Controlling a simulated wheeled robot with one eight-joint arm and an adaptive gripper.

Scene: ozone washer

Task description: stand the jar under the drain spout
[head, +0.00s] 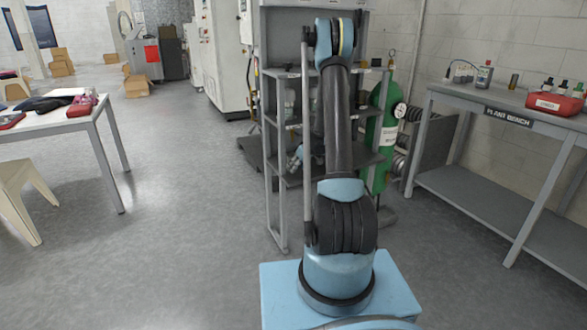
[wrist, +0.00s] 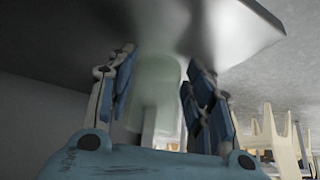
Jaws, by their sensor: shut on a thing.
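In the wrist view my gripper (wrist: 162,62) has its blue and grey fingers on both sides of a pale, translucent jar (wrist: 160,95) and is shut on it. The jar's far end is close to a grey plate (wrist: 225,25); I cannot tell whether they touch. In the head view my arm rises in front of the grey shelf rack (head: 277,190) and hides much of it. A small blue part, seemingly my gripper (head: 296,160), shows by the middle shelf. The jar is not clear there. I cannot make out the drain spout in either view.
A green gas cylinder (head: 381,140) with a gauge stands right of the rack. The plant bench (head: 510,108) is at the right. A white table (head: 75,125) and a stool (head: 20,185) are at the left. The floor (head: 170,230) between table and rack is clear.

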